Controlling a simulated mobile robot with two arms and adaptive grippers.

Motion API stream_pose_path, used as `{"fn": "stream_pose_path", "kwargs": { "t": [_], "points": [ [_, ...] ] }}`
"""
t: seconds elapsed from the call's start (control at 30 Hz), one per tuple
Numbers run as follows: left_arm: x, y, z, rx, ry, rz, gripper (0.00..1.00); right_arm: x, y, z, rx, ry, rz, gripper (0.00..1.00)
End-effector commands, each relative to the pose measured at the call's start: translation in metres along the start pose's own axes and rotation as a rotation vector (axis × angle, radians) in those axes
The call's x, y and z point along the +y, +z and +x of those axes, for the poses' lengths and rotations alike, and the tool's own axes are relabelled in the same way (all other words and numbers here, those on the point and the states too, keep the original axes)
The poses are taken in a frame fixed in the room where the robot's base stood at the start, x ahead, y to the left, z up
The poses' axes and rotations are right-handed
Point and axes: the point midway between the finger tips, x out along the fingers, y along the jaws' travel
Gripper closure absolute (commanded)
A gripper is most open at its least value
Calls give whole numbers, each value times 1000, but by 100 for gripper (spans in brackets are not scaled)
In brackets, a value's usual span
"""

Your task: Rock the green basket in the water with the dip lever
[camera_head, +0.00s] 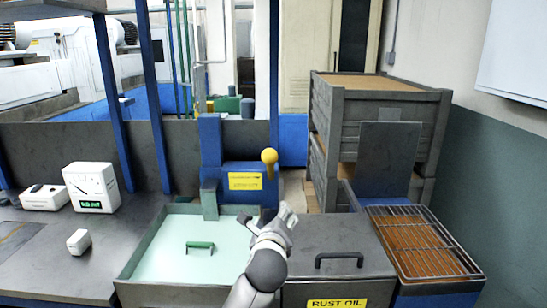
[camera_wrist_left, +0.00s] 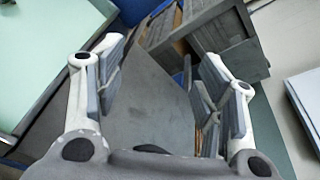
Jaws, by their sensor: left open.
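The dip lever is an upright with a yellow ball knob (camera_head: 269,157) beside the blue post behind the tank. A green handle (camera_head: 200,247) of the basket shows in the pale green water of the tank (camera_head: 165,262); the rest of the basket cannot be made out. My left gripper (camera_head: 268,216) is in front of and below the knob, near the tank's right rim, apart from the knob. In the left wrist view my gripper (camera_wrist_left: 160,85) is open, with nothing between its fingers. My right gripper is not in view.
The grey rust oil lid with a black handle (camera_head: 339,260) is right of the tank. A wire rack (camera_head: 425,248) stands further right, with stacked grey crates (camera_head: 375,115) behind. A bench with a scale (camera_head: 92,188) is at left.

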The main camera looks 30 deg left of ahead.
Motion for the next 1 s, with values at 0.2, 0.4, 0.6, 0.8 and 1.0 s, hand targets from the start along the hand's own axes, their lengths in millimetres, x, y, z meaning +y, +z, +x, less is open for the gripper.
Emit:
{"fn": "stream_pose_path", "kwargs": {
  "t": [0.2, 0.4, 0.6, 0.8, 1.0],
  "points": [
    [-46, 85, -13, -198, -38, 288, 37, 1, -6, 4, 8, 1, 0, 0],
    [-58, 110, -15, -258, -30, 393, 37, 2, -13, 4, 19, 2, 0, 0],
    [-60, 116, 3, -259, -27, 399, 37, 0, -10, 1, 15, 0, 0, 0],
    [-62, 124, 37, -257, -27, 397, 37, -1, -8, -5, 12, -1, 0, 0],
    [-65, 131, 66, -257, -29, 397, 37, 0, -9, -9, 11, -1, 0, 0]
  ]
}}
